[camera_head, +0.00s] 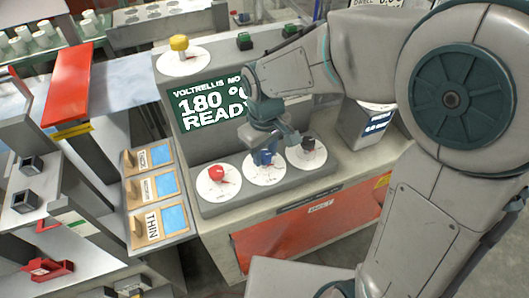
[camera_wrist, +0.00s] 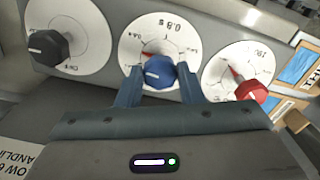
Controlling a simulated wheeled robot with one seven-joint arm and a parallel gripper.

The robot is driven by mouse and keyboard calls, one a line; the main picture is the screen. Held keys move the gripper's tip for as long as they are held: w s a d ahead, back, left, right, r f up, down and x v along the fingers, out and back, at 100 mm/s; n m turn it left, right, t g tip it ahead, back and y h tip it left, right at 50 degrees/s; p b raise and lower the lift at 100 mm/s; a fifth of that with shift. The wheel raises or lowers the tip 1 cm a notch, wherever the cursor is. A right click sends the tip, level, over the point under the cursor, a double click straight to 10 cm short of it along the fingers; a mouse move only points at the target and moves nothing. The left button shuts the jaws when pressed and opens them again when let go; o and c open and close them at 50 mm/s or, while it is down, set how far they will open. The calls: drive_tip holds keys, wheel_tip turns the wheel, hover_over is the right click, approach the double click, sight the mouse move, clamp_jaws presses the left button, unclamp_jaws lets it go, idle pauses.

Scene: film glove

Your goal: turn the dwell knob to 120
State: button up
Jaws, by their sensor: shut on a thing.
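A blue knob (camera_head: 263,158) sits on the middle white dial of the grey control panel. It also shows in the wrist view (camera_wrist: 159,72), on a dial (camera_wrist: 163,24) marked "0.8 s", with a white pointer line on its face. My gripper (camera_wrist: 160,84) is shut on the blue knob, one finger on each side; the gripper (camera_head: 266,146) also shows in the head view. A black knob (camera_head: 308,144) is on the right dial, and a red knob (camera_head: 217,173) is on the left dial. Which dial is named dwell is not legible on the dials.
A screen (camera_head: 212,104) reads "180" and "READY". A partly cut-off sign (camera_head: 378,3) reads "DWELL". Wooden cards (camera_head: 152,224) lie left of the panel.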

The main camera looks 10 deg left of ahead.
sight(264, 155)
drive_tip(key=shift+m+b, duration=0.6)
drive_tip(key=shift+m, duration=1.7)
drive_tip(key=o, duration=1)
drive_tip(key=shift+c, duration=0.2)
wheel_tip(264, 155, up, 14)
